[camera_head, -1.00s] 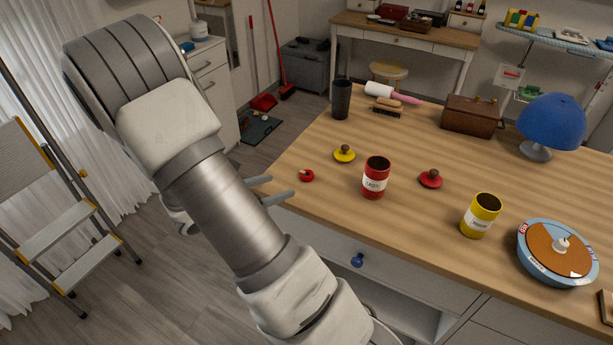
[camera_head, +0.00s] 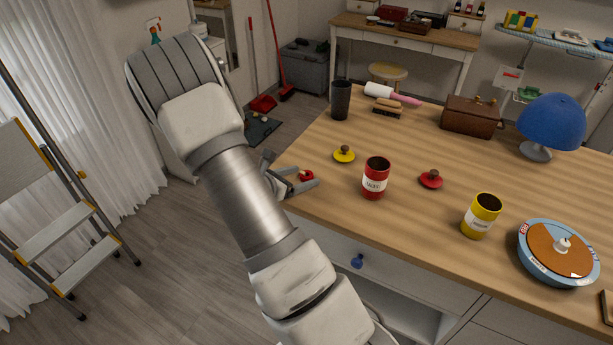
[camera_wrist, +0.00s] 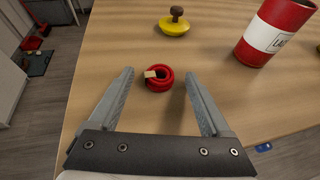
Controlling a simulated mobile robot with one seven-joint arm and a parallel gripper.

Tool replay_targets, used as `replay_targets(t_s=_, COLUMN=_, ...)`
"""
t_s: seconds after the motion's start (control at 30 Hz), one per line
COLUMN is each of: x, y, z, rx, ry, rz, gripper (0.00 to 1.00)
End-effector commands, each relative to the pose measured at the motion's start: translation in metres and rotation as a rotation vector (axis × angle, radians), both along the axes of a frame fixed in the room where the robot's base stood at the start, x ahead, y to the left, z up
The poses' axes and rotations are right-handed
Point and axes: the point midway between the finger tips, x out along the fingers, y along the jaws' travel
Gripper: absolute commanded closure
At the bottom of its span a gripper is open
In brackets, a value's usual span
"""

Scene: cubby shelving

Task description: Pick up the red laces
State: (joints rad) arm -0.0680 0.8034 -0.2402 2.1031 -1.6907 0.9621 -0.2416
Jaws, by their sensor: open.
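The red laces (camera_wrist: 160,80) are a small coiled red ring with a tan tag, lying flat on the wooden counter near its left edge. In the head view the laces (camera_head: 307,175) show partly, between my gripper's fingers. My gripper (camera_wrist: 158,98) is open, its two grey fingers spread to the left and right, with the laces between and just beyond the fingertips in the wrist view. In the head view my gripper (camera_head: 306,179) is at the counter's left corner. Nothing is held.
A red can (camera_head: 375,178) labelled for laces stands right of the laces. A yellow lid (camera_head: 344,155) with a knob lies behind them. A red lid (camera_head: 431,179), a yellow can (camera_head: 481,215) and a round blue-rimmed tin (camera_head: 557,253) are farther right. The counter's left edge is close.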

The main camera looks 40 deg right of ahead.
Motion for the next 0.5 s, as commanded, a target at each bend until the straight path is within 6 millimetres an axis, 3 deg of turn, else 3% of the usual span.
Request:
replay_targets(t_s=0.07, x=0.0, y=0.0003, z=0.0001, rx=0.0, ry=0.0, rz=0.0, gripper=0.18)
replay_targets(t_s=0.5, x=-0.0001, y=0.0006, z=0.0001, rx=0.0, ry=0.0, rz=0.0, gripper=0.97)
